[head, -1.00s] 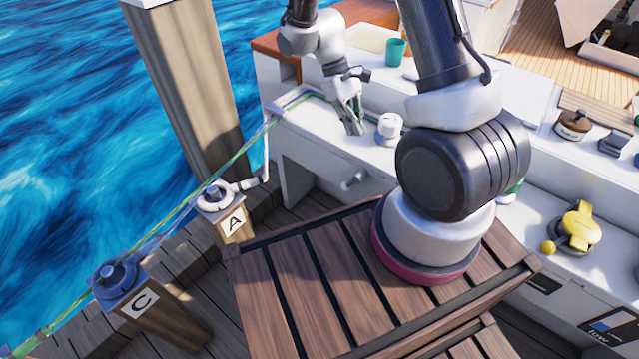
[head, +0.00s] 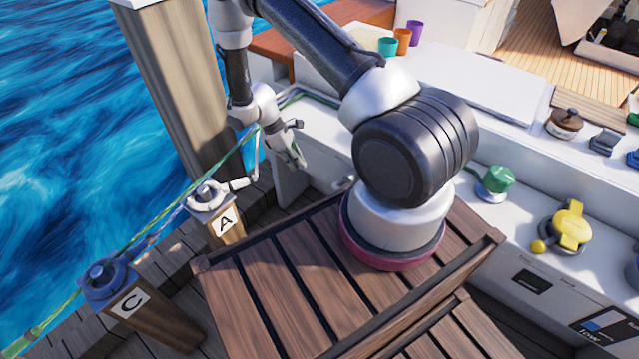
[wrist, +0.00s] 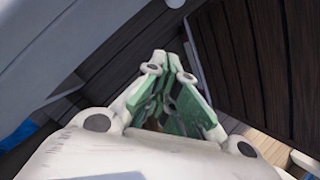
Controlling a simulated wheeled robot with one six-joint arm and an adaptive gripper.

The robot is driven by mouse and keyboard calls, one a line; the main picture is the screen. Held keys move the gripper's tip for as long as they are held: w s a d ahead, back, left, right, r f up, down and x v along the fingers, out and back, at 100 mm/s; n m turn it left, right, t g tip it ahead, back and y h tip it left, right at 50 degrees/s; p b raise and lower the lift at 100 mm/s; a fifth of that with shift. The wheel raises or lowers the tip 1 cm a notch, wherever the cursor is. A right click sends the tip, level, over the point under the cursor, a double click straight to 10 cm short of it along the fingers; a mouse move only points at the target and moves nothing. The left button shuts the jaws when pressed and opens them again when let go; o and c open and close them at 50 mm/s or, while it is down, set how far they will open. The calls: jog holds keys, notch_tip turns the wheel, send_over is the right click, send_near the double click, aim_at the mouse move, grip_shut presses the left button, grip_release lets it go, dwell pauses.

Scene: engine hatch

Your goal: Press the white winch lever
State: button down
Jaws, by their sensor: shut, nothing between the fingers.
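The white winch lever (head: 240,184) sticks out to the right from the winch on top of wooden post A, at the left of the head view. It has a ring around the winch and bends up at its far end. My gripper (head: 297,160) is shut and empty. In the head view it shows above and right of the lever, near the boat's side. I see no contact between them. The wrist view shows the closed green-padded fingers (wrist: 168,62). A white piece at that view's lower right edge may be the lever; I cannot tell.
Post C (head: 128,305) with a blue winch stands front left. A green rope (head: 165,212) runs past both posts. A slatted wooden crate (head: 270,285) fills the middle. The white boat deck (head: 485,88) carries cups, a green knob (head: 497,180) and a yellow one (head: 568,228).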

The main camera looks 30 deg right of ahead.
aim_at(340, 184)
jog(key=s+d+f, duration=0.6)
jog(key=f, duration=0.2)
dwell(0.4)
jog(key=shift+f, duration=0.1)
jog(key=shift+f, duration=0.1)
jog(key=shift+s+f+g, duration=0.15)
jog(key=shift+g, duration=0.15)
